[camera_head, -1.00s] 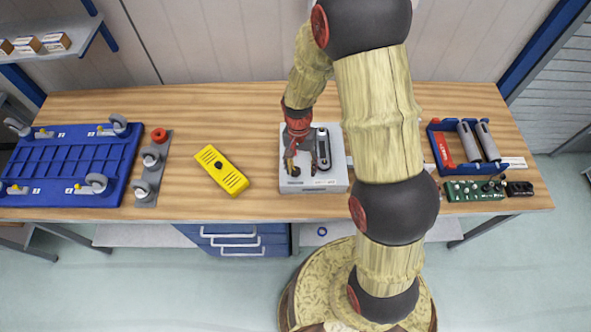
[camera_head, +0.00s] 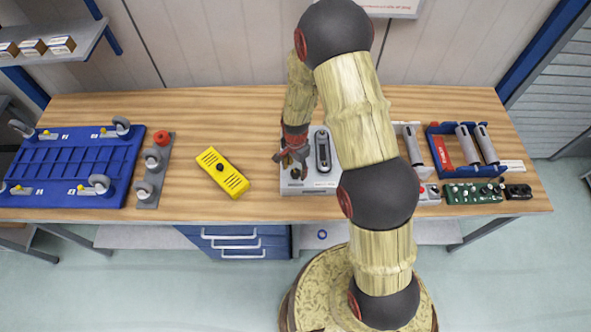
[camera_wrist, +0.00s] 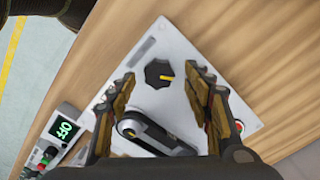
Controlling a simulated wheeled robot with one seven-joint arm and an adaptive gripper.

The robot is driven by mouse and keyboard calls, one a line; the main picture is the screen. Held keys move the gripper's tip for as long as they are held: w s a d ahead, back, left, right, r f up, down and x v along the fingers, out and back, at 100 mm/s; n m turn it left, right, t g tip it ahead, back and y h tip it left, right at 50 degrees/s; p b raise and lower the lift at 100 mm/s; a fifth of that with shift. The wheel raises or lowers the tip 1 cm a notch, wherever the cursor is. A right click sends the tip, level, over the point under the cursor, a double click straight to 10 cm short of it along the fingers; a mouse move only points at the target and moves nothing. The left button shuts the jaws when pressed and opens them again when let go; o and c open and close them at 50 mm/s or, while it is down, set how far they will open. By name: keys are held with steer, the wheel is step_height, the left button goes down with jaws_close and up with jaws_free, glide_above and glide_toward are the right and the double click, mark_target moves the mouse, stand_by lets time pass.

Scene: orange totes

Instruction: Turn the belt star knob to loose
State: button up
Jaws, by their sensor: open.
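The belt unit is a pale grey plate (camera_head: 325,184) on the bench, with a black belt loop (camera_wrist: 150,132) in the wrist view. In the head view the knob (camera_head: 296,173) is a small dark spot, partly hidden by my gripper. My gripper (camera_wrist: 160,82) is open and empty, its fingers on either side of the knob in the wrist view. I see no clear contact with it. The gripper also shows in the head view (camera_head: 291,157).
A yellow device (camera_head: 222,172) lies left of the plate. A blue frame with casters (camera_head: 70,165) is farther left. A blue holder with rollers (camera_head: 465,150) and a green board (camera_head: 473,193) are at the right. Bare wood surrounds the plate's left side.

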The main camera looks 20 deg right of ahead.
steer(key=shift+f, duration=0.75)
steer(key=c, duration=0.3)
steer(key=c, duration=0.9)
